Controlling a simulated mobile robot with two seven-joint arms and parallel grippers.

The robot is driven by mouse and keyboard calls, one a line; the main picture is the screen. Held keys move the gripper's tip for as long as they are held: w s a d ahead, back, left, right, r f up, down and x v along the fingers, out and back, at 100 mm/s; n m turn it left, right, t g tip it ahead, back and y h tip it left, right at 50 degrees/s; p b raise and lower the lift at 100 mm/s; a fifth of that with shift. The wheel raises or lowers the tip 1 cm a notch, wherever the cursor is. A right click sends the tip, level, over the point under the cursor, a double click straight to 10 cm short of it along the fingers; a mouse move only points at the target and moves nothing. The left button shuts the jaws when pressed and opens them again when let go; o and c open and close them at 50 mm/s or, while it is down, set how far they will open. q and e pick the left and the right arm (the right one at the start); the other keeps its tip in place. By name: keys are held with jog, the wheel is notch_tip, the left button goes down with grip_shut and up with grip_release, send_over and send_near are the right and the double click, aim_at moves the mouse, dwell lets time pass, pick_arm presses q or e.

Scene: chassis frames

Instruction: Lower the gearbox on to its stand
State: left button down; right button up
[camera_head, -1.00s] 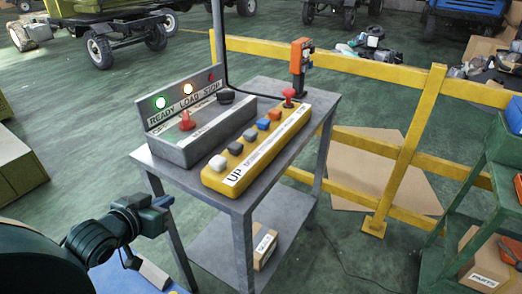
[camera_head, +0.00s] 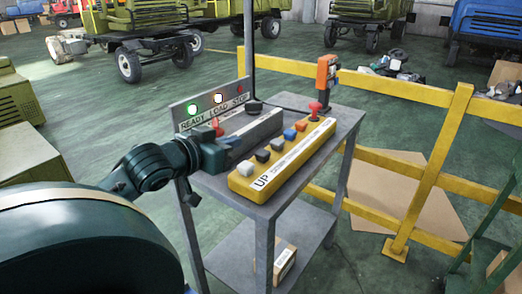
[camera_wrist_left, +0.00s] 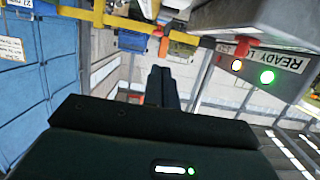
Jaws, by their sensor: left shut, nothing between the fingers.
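A grey control box (camera_head: 262,130) with a READY, LOAD, STOP panel (camera_head: 212,112) stands on a grey metal table (camera_head: 340,125). Its READY lamp (camera_head: 194,110) glows green and its LOAD lamp (camera_head: 219,98) is lit. A red lever (camera_head: 217,127) stands on the box. A yellow pendant (camera_head: 280,158) marked UP, with several coloured buttons, lies beside it. My left gripper (camera_head: 231,143) is shut and empty at the box's near-left end, partly hiding it; contact is unclear. Its closed fingers (camera_wrist_left: 163,88) show in the left wrist view. I cannot pick out the gearbox or its stand. My right gripper is not in view.
An orange tool-like unit (camera_head: 326,82) stands at the table's back. A cardboard box (camera_head: 285,262) sits on the lower shelf. A yellow rail (camera_head: 432,165) runs behind and right of the table. Green vehicles (camera_head: 150,35) stand farther back on open floor.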

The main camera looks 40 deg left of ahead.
pick_arm(q)
jog(key=b, duration=0.1)
send_over(263, 154)
jog(key=s, duration=0.2)
jog(key=shift+w+a+f, duration=0.1)
jog(key=shift+f, duration=0.5)
jog(key=shift+w+a+f, duration=0.1)
jog(key=shift+f, duration=0.5)
notch_tip(263, 154, down, 3)
jog(key=shift+r, duration=0.15)
jog(key=shift+f+b, duration=0.3)
jog(key=shift+f, duration=0.4)
